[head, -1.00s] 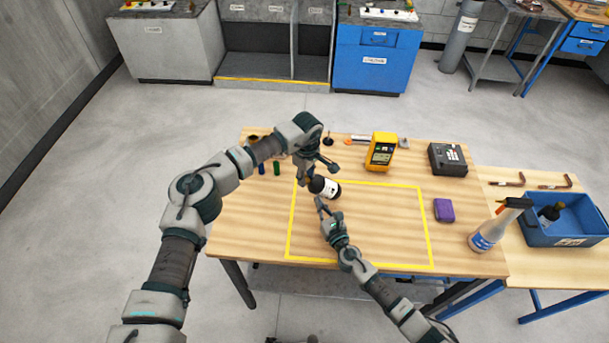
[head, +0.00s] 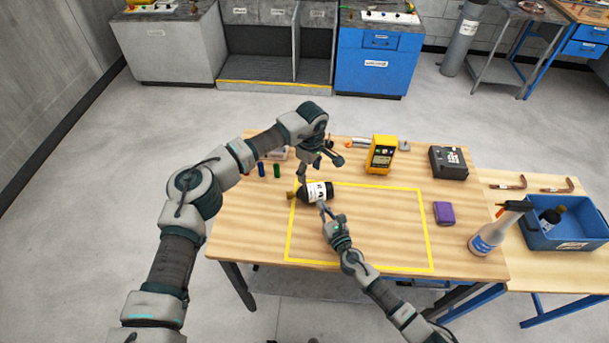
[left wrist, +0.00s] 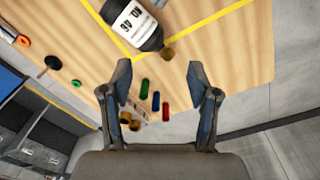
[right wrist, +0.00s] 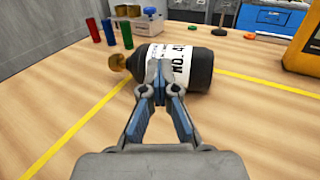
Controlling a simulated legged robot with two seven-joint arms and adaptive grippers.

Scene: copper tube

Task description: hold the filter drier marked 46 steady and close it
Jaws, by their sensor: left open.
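The filter drier (head: 319,191) is a black bottle-shaped body with a white label reading NO. 46 and a brass end. It shows at the top of the left wrist view (left wrist: 107,10) and ahead in the right wrist view (right wrist: 199,72). It lies on its side at the table's left, its brass end (right wrist: 117,62) pointing left past the yellow line. My left gripper (head: 320,170) is open and empty just above and behind it. My right gripper (right wrist: 160,88) has its fingers together at the drier's near side, over the label; I cannot tell whether they touch it.
Blue, green and red cylinders (right wrist: 109,32) and brass pieces (left wrist: 132,121) stand behind the drier. A yellow meter (head: 382,155), a black box (head: 448,161), a purple block (head: 444,212) and a spray bottle (head: 487,236) are to the right. The taped area's middle is clear.

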